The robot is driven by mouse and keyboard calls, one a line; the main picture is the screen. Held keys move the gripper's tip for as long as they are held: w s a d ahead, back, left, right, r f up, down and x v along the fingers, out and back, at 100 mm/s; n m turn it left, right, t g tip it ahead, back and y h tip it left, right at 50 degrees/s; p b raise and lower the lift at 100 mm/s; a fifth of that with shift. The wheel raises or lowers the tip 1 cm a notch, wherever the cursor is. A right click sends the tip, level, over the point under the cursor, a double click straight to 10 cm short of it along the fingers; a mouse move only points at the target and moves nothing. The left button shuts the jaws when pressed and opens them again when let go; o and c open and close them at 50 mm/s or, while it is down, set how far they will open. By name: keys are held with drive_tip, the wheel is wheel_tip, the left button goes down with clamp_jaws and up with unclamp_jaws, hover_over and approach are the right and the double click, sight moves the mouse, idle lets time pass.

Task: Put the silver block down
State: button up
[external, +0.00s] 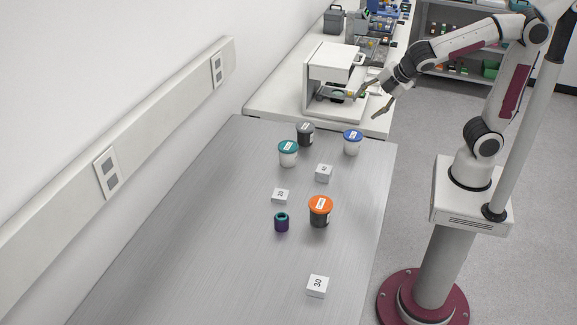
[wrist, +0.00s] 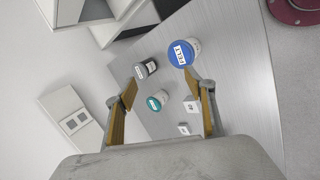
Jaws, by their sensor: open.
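My gripper (external: 369,106) is open and empty, its fingers spread beside the white interferometer (external: 335,62) on the white bench. The wrist view shows the open fingers (wrist: 168,92) with nothing held between them. Three small pale grey, numbered blocks stand on the metal table: one at the front (external: 317,286) marked 30, one in the middle (external: 280,196), and one farther back (external: 323,173). I cannot tell which of them, if any, is the silver block. Two blocks also show in the wrist view, a nearer one (wrist: 191,106) and a farther one (wrist: 184,129).
Lidded jars stand on the metal table: orange (external: 320,210), teal (external: 288,153), blue (external: 352,142) and black (external: 305,134). A small dark purple cylinder with a teal top (external: 281,222) stands near the orange jar. The table's front left is clear. Equipment crowds the bench's far end.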

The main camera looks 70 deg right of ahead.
drive_tip(key=w+a+f+n, duration=0.1)
drive_tip(key=w+a+n, duration=0.4)
drive_tip(key=n+t+y, duration=0.2)
drive_tip(key=n+y, duration=0.1)
drive_tip(key=n, duration=1.5)
approach(281, 193)
drive_tip(key=shift+w+f, duration=0.2)
drive_tip(key=shift+f, duration=0.1)
drive_tip(key=shift+f, duration=0.1)
drive_tip(key=shift+x, duration=1.2)
drive_tip(key=shift+w+a, duration=0.1)
drive_tip(key=shift+w, duration=0.05)
drive_tip(key=shift+x, duration=2.5)
